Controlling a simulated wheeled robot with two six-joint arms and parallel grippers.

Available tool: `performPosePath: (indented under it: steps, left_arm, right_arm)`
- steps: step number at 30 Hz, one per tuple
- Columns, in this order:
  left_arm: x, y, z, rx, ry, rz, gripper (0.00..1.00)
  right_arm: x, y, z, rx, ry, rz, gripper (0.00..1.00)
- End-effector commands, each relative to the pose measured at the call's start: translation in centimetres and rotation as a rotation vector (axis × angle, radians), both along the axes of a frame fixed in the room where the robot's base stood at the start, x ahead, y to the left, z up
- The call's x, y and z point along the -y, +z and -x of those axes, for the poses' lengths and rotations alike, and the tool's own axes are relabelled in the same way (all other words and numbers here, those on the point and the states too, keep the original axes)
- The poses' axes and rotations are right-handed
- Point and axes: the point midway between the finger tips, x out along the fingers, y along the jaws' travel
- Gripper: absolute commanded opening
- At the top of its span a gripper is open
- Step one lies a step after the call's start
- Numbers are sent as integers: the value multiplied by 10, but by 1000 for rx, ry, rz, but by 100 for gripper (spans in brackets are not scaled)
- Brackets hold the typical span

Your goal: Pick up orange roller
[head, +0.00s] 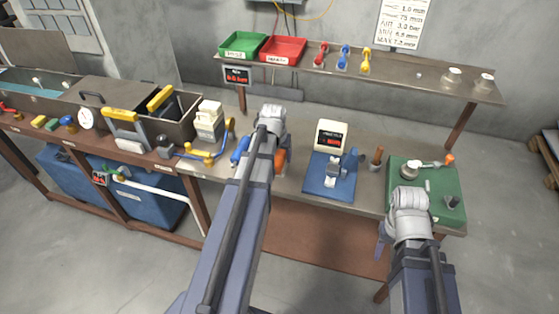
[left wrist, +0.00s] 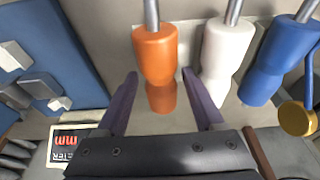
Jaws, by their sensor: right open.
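The orange roller (left wrist: 154,55) hangs or stands on a grey rod in the left wrist view. A darker orange part below it could be a reflection or its lower end. My left gripper (left wrist: 158,75) is open, one finger on each side of the roller's lower end; I cannot tell whether they touch. A white roller (left wrist: 226,48) is close beside the right finger, with a blue roller (left wrist: 275,55) beyond. In the head view the orange roller (head: 280,160) is partly hidden behind my left arm. My right gripper (head: 382,245) is open and empty at the bench's front edge.
A blue fixture (head: 328,190) with a display is right of the orange roller. A shelf (head: 400,78) with green and red bins runs above the bench. A toolbox (head: 180,125) stands left.

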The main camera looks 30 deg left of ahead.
Motion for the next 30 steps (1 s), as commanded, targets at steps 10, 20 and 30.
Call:
performPosePath:
  steps: [10,20,30]
  left_arm:
    - [0,0,0,0,0,0,30]
    - [0,0,0,0,0,0,0]
    - [0,1,0,0,0,0,0]
  right_arm:
    - [0,0,0,0,0,0,50]
    - [0,0,0,0,0,0,50]
    - [0,0,0,0,0,0,50]
